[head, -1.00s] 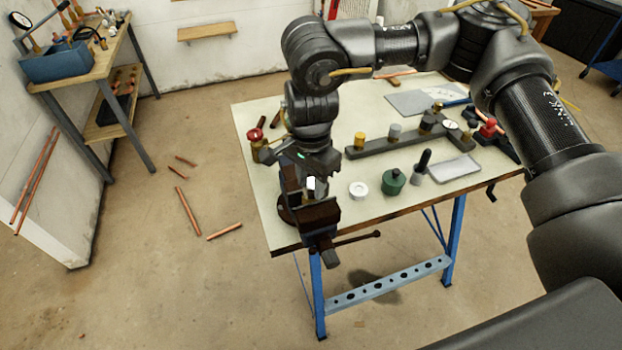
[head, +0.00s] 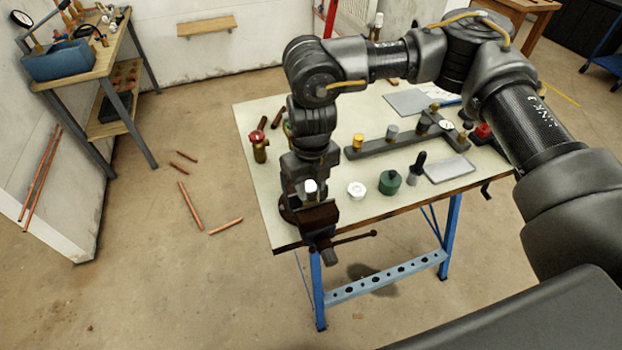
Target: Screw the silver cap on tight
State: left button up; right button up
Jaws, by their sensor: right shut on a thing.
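The vise (head: 318,214) is clamped to the front left corner of the workbench. My right gripper (head: 309,192) points down over the vise and is shut. A bright white-silver piece (head: 310,186), which looks like the silver cap, shows between its fingers, right at the vise jaws. The fingers and the vise hide most of what lies beneath it, so I cannot see the thread or how the cap is seated. My left gripper is not in view.
A dark rack (head: 400,142) carrying several yellow, grey and dark pieces lies behind to the right. A white ring (head: 356,190), a green lidded pot (head: 390,182) and a grey tray (head: 449,169) stand right of the vise. A red-topped valve (head: 259,146) stands at left.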

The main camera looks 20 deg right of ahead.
jog(key=m+p, duration=0.2)
jog(key=m, duration=0.3)
jog(key=shift+r, duration=0.15)
jog(key=shift+o, duration=0.2)
jog(key=shift+m, duration=0.9)
jog(key=shift+c, duration=0.2)
jog(key=o, duration=1)
jog(key=shift+c, duration=0.2)
notch_tip(320, 180, up, 7)
jog(key=p, duration=0.6)
